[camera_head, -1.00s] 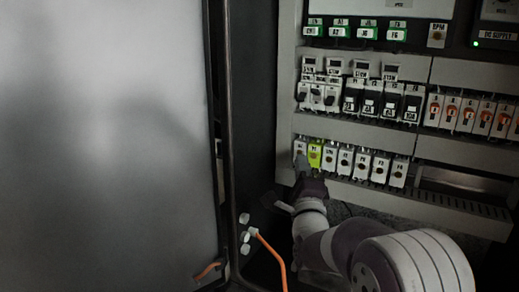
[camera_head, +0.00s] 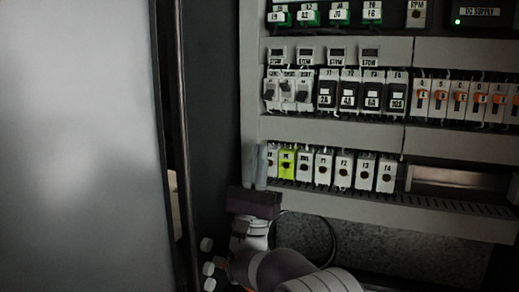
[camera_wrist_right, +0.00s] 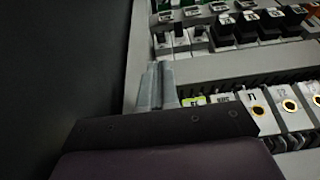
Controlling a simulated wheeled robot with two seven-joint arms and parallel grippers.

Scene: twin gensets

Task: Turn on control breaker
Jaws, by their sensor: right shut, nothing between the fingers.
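Three white breakers with dark levers stand at the left end of the middle row of the panel. Their small labels are hard to read; the leftmost breaker (camera_head: 270,92) appears to begin with "CONT". My right gripper (camera_head: 262,148) is shut and empty, its grey fingers pointing up at the panel's left edge, below these breakers. In the right wrist view the shut fingers (camera_wrist_right: 157,68) stand beside the lower row, with the white breakers (camera_wrist_right: 180,40) above and beyond them. I see no contact with a lever. My left gripper is out of view.
A lower row holds white fuse holders (camera_head: 343,170) and one yellow-green terminal (camera_head: 287,164). Black breakers (camera_head: 349,92) and orange-marked units (camera_head: 457,101) continue the middle row. A grey duct (camera_head: 330,132) runs between the rows. A pale door panel (camera_head: 75,140) fills the left.

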